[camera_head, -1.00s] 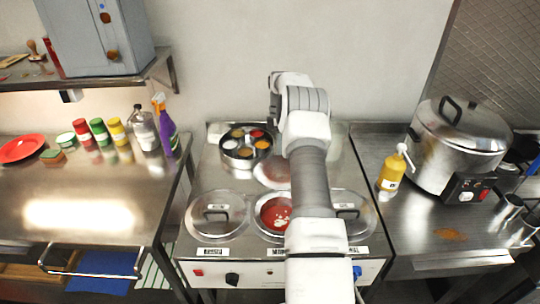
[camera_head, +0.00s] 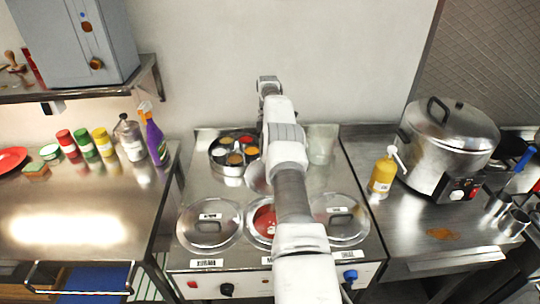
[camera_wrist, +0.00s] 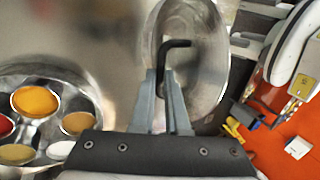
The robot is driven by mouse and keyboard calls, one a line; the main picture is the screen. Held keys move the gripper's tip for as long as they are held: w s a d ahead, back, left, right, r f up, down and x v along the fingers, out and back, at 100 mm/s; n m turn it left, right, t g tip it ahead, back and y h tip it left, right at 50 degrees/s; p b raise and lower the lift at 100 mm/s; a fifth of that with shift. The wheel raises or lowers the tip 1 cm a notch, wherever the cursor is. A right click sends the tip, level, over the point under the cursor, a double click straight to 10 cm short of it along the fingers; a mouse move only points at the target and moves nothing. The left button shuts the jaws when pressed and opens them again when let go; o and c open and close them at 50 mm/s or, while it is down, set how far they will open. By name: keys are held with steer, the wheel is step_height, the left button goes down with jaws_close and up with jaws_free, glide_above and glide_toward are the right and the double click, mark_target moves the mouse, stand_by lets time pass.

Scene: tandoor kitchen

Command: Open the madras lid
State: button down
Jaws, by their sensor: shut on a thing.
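My gripper (camera_wrist: 165,82) is shut on the black handle (camera_wrist: 176,45) of a round steel lid (camera_wrist: 207,62) in the wrist view. The lid appears steeply angled in that view. In the head view my arm hides the gripper. A steel disc (camera_head: 256,178), probably this lid, shows partly behind my arm, at the back of the stove. The middle front pot (camera_head: 263,220) is uncovered and shows red sauce; my arm covers its right part and most of its label.
Lids cover the left pot (camera_head: 210,225) and right pot (camera_head: 340,216). A round spice tin (camera_head: 229,168) stands at the stove's back left and also shows in the wrist view (camera_wrist: 84,82). A yellow bottle (camera_head: 383,175) and a large cooker (camera_head: 447,150) stand right.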

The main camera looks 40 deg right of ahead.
steer(key=shift+s+f, duration=0.1)
steer(key=shift+f, duration=0.2)
steer(key=c, duration=0.9)
jaws_free()
steer(key=shift+r, duration=0.15)
steer(key=r, duration=0.1)
steer(key=r+b, duration=0.1)
steer(key=r, duration=0.1)
steer(key=s+r+b, duration=0.1)
steer(key=shift+d+r, duration=0.3)
steer(key=s+d+r+b, duration=0.1)
steer(key=s+r, duration=0.1)
steer(key=s, duration=0.1)
steer(key=s+d+r+b, duration=0.1)
steer(key=s+d+r, duration=0.1)
steer(key=s, duration=0.1)
steer(key=s+d+r+b, duration=0.1)
steer(key=s+r, duration=0.1)
steer(key=s, duration=0.1)
steer(key=shift+s+d+r, duration=0.15)
steer(key=shift+d+r, duration=0.05)
steer(key=shift+d, duration=0.15)
